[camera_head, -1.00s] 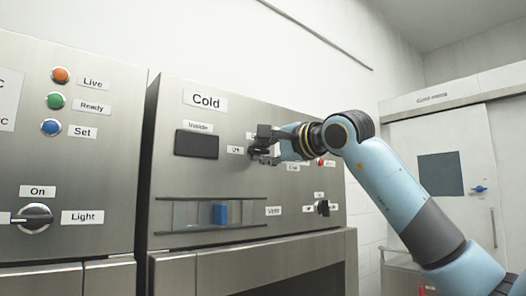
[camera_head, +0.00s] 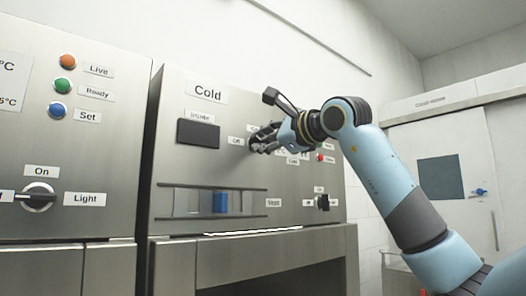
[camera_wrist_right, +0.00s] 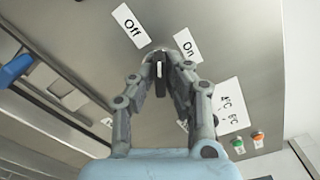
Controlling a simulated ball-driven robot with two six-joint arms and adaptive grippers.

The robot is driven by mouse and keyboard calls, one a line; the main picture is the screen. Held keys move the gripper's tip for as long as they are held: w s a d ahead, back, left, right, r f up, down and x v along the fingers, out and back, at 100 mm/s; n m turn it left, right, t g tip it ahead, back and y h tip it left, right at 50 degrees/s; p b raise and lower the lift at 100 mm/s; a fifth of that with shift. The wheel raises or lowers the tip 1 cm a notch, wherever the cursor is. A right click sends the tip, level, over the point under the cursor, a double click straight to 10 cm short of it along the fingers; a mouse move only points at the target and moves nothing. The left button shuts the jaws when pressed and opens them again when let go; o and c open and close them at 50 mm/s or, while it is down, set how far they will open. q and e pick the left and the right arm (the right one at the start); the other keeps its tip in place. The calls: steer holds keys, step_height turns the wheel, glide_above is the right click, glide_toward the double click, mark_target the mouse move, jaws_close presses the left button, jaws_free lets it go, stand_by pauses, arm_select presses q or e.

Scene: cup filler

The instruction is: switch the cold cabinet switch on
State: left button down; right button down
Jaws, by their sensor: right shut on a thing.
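The cold cabinet (camera_head: 215,105) has a steel front with a "Cold" label. My right gripper (camera_head: 258,143) is at its switch, right of the "Off" label (camera_head: 236,141). In the right wrist view, my right gripper (camera_wrist_right: 160,84) is shut on the dark switch knob (camera_wrist_right: 159,68). The knob's white mark points between the "Off" label (camera_wrist_right: 131,26) and the "On" label (camera_wrist_right: 187,44). The fingers hide part of the knob. A bright white strip (camera_head: 252,232) shows along the lower edge of the cabinet front. My left gripper is not in view.
A dark display (camera_head: 198,133) and a window slot with a blue item (camera_head: 220,202) are on the cold panel. A "Vent" knob (camera_head: 323,202) is lower right. Another cabinet with a light knob (camera_head: 38,197) stands left. A door (camera_head: 440,175) is at the right.

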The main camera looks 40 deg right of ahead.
steer(key=m+b, duration=0.4)
steer(key=m, duration=0.7)
steer(key=shift+f+m, duration=0.15)
steer(key=shift+m, duration=0.25)
steer(key=shift+b, duration=0.3)
steer(key=c, duration=1.4)
jaws_free()
steer(key=shift+o, duration=0.2)
steer(key=s, duration=1.2)
steer(key=shift+d, duration=0.45)
